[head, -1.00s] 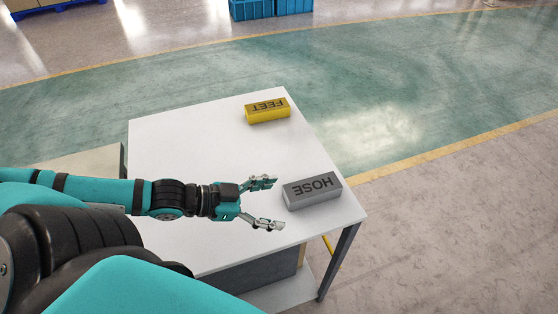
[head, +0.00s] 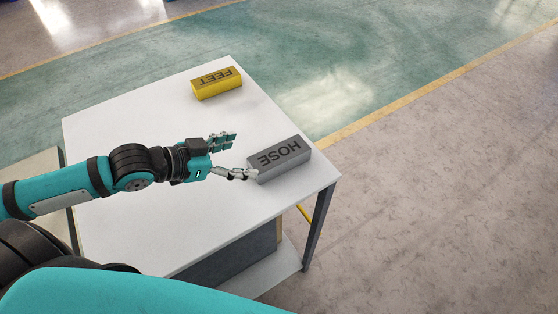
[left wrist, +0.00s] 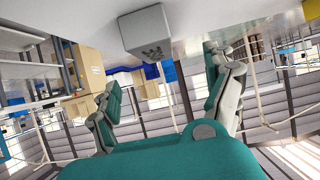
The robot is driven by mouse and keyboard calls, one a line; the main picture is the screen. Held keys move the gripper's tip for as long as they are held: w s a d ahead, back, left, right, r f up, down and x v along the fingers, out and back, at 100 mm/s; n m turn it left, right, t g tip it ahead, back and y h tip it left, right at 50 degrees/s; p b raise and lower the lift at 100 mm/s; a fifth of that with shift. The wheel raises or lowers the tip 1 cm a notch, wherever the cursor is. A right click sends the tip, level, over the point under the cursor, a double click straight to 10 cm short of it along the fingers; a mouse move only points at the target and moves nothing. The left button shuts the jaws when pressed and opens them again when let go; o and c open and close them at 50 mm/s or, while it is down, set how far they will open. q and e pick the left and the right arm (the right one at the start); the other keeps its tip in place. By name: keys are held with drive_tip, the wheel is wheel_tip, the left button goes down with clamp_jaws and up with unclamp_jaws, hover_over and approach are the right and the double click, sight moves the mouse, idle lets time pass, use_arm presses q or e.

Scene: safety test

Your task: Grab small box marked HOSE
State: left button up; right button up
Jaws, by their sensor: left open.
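The small grey box marked HOSE (head: 280,158) lies on the white table (head: 150,215) near its right corner. My left gripper (head: 238,157) is open and empty just left of the box, its fingers pointing toward it. The nearer finger's tip is at the box's lower left corner; I cannot tell whether it touches. The farther finger is apart from the box. In the left wrist view the grey box (left wrist: 147,34) shows at the top, beyond and between the spread fingers of the gripper (left wrist: 165,75). My right gripper is not in view.
The table's right edge is close behind the grey box. The tabletop between the two boxes is clear. Open floor (head: 440,170) lies to the right.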

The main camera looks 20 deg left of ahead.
sight(277, 154)
use_arm(q)
drive_tip(key=shift+w+d+f, duration=0.1)
drive_tip(key=shift+w+d, duration=0.25)
drive_tip(key=shift+w, duration=0.05)
drive_tip(key=x, duration=0.5)
drive_tip(key=shift+w+d+f, duration=0.25)
drive_tip(key=shift+w+d, duration=0.05)
drive_tip(key=x, duration=0.2)
drive_tip(key=p+x, duration=0.1)
drive_tip(key=x, duration=0.1)
drive_tip(key=shift+s+d, duration=0.15)
drive_tip(key=shift+d, duration=0.15)
drive_tip(key=shift+w+d+f, duration=0.2)
drive_tip(key=shift+w+f, duration=0.05)
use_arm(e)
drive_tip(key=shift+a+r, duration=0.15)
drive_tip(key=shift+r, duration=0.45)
use_arm(q)
drive_tip(key=shift+c, duration=0.2)
drive_tip(key=shift+s, duration=0.1)
drive_tip(key=c, duration=1.3)
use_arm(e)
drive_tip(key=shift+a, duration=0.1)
